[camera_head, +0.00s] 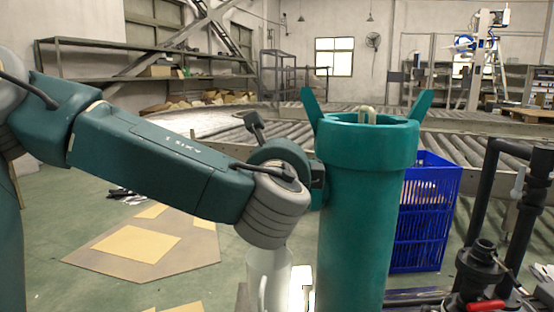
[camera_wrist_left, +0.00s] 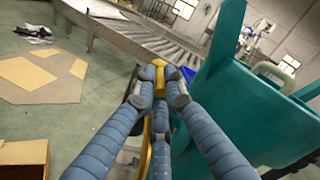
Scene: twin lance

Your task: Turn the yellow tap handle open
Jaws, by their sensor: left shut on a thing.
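My left arm reaches in from the left in the head view; its fingers are hidden there behind a teal cylinder. In the left wrist view, the blue-grey fingers of my left gripper (camera_wrist_left: 160,88) are closed together on the yellow tap handle (camera_wrist_left: 158,62). Yellow shows at the fingertips and as a narrow strip between the fingers below. The fingers cover much of the handle, so its angle is hard to tell. The handle does not show clearly in the head view. My right gripper is in neither view.
A blue crate (camera_head: 428,225) stands on the floor to the right. Dark pipework (camera_head: 478,262) with a red handle (camera_head: 485,306) is at the lower right. A roller conveyor (camera_head: 465,150) runs behind. Flat cardboard (camera_head: 138,243) lies on the floor at left.

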